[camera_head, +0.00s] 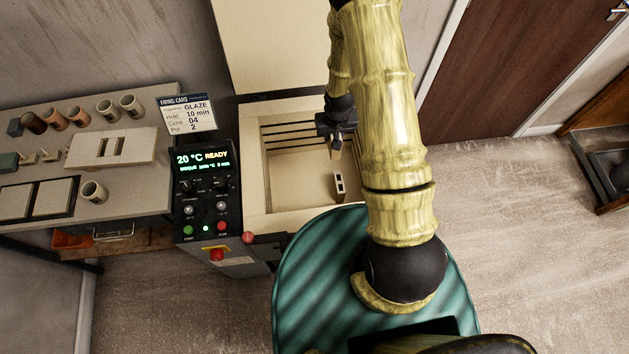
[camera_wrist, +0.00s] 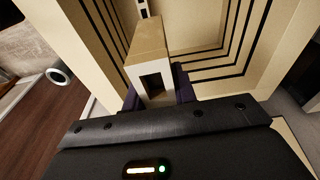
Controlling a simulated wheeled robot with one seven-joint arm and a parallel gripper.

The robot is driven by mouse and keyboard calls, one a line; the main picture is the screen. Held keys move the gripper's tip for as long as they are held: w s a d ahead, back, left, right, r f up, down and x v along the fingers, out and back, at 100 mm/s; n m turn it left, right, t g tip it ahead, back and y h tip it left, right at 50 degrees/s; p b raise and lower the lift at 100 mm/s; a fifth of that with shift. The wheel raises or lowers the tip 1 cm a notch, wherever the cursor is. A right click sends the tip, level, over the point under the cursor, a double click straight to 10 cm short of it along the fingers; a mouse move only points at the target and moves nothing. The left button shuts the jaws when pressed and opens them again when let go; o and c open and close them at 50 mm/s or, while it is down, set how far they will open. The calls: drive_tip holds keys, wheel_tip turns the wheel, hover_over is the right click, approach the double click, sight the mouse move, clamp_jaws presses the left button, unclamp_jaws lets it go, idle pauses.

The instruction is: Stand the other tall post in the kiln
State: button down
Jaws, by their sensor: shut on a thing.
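My gripper (camera_head: 335,132) is over the open kiln (camera_head: 256,185), near its back right. It is shut on a cream, hollow tall post (camera_head: 336,153). In the wrist view this held post (camera_wrist: 149,45) points away from the camera between the dark fingers, its end with a rectangular hole facing the camera. The other cream post (camera_head: 340,186) is inside the kiln toward the right, with dark holes in its face. Its end also shows at the top of the wrist view (camera_wrist: 143,8). Whether the held post touches the kiln floor I cannot tell.
The kiln's grooved walls surround the gripper, and its lid (camera_head: 275,45) is raised. The control panel (camera_head: 204,190) reads 20 °C READY. A firing card (camera_head: 187,113) stands above it. The left table (camera_head: 125,190) holds several cups, a slotted block (camera_head: 112,147) and shelves (camera_head: 54,198).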

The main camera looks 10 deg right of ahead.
drive_tip(key=shift+w+a, duration=0.1)
idle(0.3)
drive_tip(key=s+a+f+b, duration=0.1)
drive_tip(key=a+f+b, duration=0.5)
drive_tip(key=b, duration=1.1)
drive_tip(key=s+a+f+b, duration=0.1)
drive_tip(key=a+f+b, duration=0.6)
drive_tip(key=f+b, duration=0.8)
drive_tip(key=b, duration=0.3)
drive_tip(key=shift+a+f, duration=0.2)
drive_tip(key=shift+f, duration=0.05)
drive_tip(key=shift+s, duration=0.1)
wheel_tip(320, 180, down, 6)
drive_tip(key=b, duration=0.1)
drive_tip(key=shift+f, duration=0.15)
